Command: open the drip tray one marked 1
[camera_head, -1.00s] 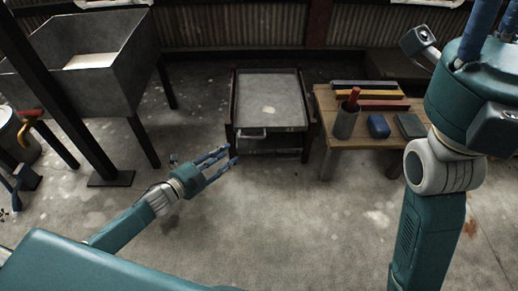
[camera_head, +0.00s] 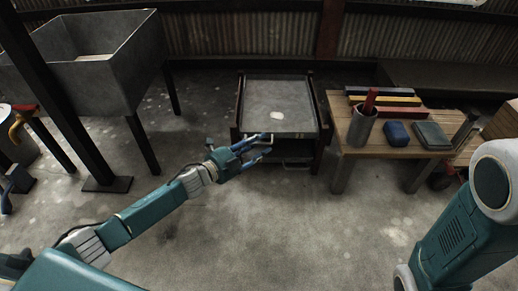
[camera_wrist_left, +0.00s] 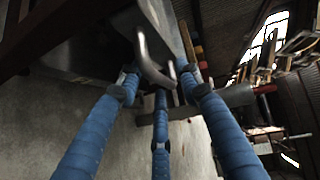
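The drip tray unit (camera_head: 236,112) stands ahead, a dark frame with a grey upper tray (camera_head: 292,92) holding a pale patch. A small yellow mark shows on the upper tray's front, too small to read. Its bar handle (camera_head: 262,136) is at the front left. It also shows as a curved bar in the left wrist view (camera_wrist_left: 152,62). My left gripper (camera_head: 262,150) is at this handle, its blue fingers spread, open, with the bar between the fingertips; contact is unclear. A lower tray handle (camera_head: 297,164) shows beneath. My right gripper is out of view.
A wooden table (camera_head: 345,146) stands close right of the unit, with a cup (camera_head: 361,127), a blue block (camera_head: 396,134), a grey-green block (camera_head: 431,136) and coloured bars. A metal basin (camera_head: 130,75) on legs and a dark post stand left. The floor in front is clear.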

